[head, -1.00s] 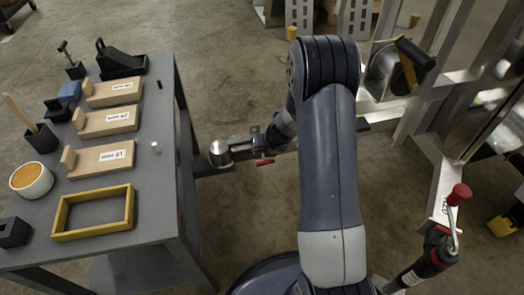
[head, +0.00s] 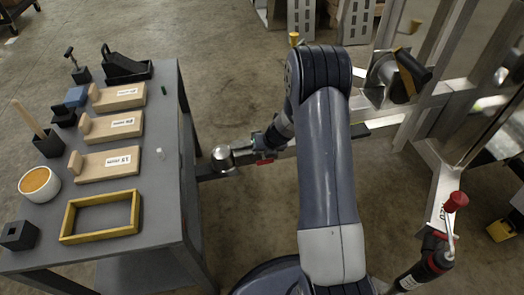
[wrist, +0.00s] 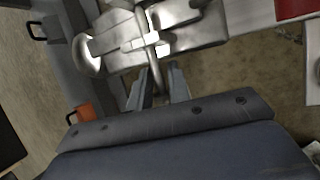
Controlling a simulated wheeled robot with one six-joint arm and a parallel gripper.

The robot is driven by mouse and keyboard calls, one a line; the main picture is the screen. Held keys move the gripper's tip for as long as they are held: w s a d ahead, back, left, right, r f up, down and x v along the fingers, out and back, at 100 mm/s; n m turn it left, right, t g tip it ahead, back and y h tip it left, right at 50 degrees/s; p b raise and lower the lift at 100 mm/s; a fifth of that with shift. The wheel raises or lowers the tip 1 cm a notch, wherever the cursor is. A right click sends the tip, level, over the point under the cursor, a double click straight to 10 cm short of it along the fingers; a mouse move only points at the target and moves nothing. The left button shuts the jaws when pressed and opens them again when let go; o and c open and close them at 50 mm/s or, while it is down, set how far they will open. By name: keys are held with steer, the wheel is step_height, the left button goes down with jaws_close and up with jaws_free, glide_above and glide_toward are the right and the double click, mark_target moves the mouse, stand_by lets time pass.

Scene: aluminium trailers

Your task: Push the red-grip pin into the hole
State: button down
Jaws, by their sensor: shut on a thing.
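The red-grip pin (head: 265,161) shows as a small red patch at my gripper, beside the silver trailer coupler. My gripper (wrist: 159,88) is shut on it; in the wrist view the two fingers close around a thin shiny bar just below the coupler. The coupler (head: 224,157) has a round silver end at left and also fills the top of the wrist view (wrist: 185,30). The hole itself cannot be made out, and I cannot tell whether the pin's tip is in it.
A grey table (head: 165,205) at left holds wooden blocks, a yellow frame (head: 68,222) and a white cup (head: 40,184). Aluminium trailer frames stand at right, with a red-knobbed crank (head: 455,201). The concrete floor behind the coupler is clear.

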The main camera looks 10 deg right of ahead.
steer(key=shift+w+p, duration=0.8)
steer(key=shift+p, duration=0.05)
steer(key=c, duration=1.2)
jaws_free()
steer(key=shift+c, duration=0.2)
steer(key=p+v, duration=0.4)
steer(key=v, duration=0.6)
steer(key=shift+r, duration=0.4)
steer(key=shift+s+d, duration=0.1)
steer(key=shift+c, duration=0.2)
